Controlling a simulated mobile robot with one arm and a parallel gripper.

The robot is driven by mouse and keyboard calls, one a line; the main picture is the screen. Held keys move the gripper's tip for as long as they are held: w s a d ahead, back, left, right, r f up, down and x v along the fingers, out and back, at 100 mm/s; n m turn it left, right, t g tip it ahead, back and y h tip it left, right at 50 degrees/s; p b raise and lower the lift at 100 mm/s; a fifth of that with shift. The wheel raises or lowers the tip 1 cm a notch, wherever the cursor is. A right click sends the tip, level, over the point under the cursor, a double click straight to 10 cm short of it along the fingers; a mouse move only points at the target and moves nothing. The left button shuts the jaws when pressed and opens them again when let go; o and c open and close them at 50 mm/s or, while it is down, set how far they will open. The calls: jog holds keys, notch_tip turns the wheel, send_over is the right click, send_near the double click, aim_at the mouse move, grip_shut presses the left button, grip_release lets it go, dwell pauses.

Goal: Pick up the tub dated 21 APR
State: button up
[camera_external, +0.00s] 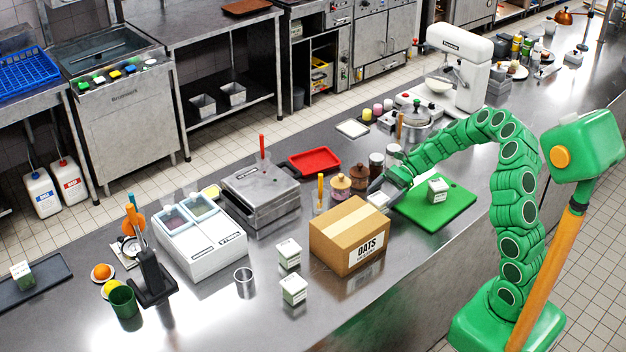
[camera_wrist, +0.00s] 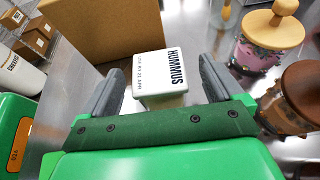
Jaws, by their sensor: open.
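My gripper (camera_wrist: 161,66) is open, with one dark finger on each side of a white tub (camera_wrist: 153,72) marked HUMMUS. In the external view my gripper (camera_external: 378,190) is low over the counter behind the oats box, and this tub (camera_external: 378,200) shows partly there.
The cardboard OATS box (camera_external: 350,236) stands close to my gripper. Lidded jars, one pink (camera_wrist: 258,45) and one brown (camera_wrist: 290,98), stand to the right in the wrist view. The green board (camera_external: 420,214) lies beside the gripper.

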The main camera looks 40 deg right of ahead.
aim_at(381, 197)
jog(key=x, duration=0.4)
jog(key=shift+s+a, duration=0.1)
jog(key=shift+s, duration=0.05)
jog(key=shift+c, duration=0.2)
jog(key=c, duration=1.1)
jog(key=shift+c, duration=0.2)
